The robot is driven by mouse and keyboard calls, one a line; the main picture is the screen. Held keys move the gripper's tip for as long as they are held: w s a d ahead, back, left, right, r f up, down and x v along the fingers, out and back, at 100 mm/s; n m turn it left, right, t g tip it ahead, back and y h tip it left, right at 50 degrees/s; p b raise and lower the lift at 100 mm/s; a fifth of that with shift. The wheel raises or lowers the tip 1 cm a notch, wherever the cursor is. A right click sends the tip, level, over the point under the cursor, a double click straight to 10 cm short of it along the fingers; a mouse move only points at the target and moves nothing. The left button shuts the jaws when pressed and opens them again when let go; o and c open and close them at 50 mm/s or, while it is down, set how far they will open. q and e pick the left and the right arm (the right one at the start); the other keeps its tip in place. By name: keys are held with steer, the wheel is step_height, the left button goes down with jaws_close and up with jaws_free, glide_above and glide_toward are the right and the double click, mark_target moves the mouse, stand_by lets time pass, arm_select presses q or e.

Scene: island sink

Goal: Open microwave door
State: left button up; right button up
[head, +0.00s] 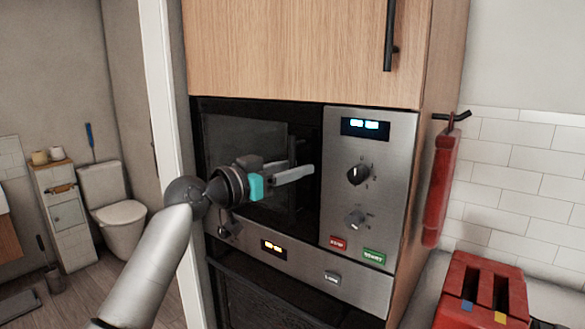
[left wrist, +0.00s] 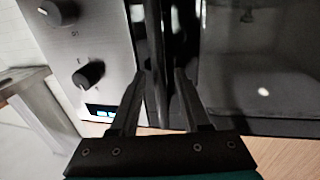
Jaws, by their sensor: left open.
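The built-in microwave has a dark glass door (head: 245,140) and a steel control panel (head: 395,160) to its right. The door looks shut. My left gripper (head: 305,172) reaches across the front of the door near its right side, with its fingers towards the control panel. In the left wrist view, the open fingers (left wrist: 164,75) have a dark upright handle bar (left wrist: 159,45) between them. I cannot tell whether either finger touches the bar. In the head view, the gripper partly hides the handle. My right gripper is not in view.
Knobs (head: 358,174) and red and green buttons stick out on or mark the panel. A second oven (head: 275,295) sits below and a wooden cabinet (head: 290,45) above. A red towel (head: 438,190) hangs at right, above a red toaster (head: 480,295). A doorway opens at left.

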arm_select(q)
steer(key=shift+c, duration=0.2)
jaws_close()
stand_by(1.1)
